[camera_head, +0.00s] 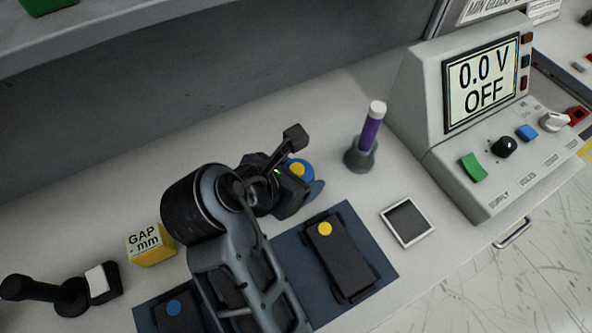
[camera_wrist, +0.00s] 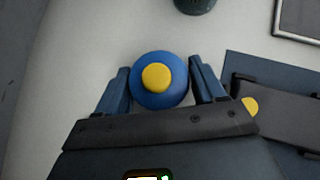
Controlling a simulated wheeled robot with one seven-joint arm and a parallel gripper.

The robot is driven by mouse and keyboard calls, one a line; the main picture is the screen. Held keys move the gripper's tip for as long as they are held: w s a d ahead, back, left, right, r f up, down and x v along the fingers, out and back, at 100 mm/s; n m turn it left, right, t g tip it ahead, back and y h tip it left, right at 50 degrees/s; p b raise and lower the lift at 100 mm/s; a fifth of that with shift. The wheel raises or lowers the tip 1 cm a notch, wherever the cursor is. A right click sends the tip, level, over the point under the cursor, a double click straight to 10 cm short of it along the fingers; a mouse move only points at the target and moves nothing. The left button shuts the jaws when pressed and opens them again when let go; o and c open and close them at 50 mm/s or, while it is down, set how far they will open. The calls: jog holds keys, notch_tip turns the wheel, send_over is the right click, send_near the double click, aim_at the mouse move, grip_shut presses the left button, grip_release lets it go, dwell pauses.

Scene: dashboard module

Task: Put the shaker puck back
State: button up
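The shaker puck, seen as a round blue disc with a yellow centre (camera_head: 299,168), is at the far end of my arm in the head view. In the wrist view the puck (camera_wrist: 159,80) lies between the two dark blue fingers of my gripper (camera_wrist: 160,74), one on each side. The fingers are spread about as wide as the puck. I cannot tell whether they touch it or only straddle it. In the head view my wrist hides part of the gripper (camera_head: 302,185), and the puck's underside is hidden.
A black block with a yellow dot (camera_head: 345,265) sits on a blue mat (camera_head: 378,262). A white-framed dark square (camera_head: 408,220) lies to its right. A purple tube stands in a grey holder (camera_head: 360,156).

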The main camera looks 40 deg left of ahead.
jog(key=o, duration=0.3)
jog(key=shift+r, duration=0.15)
jog(key=v, duration=1.2)
dwell(0.4)
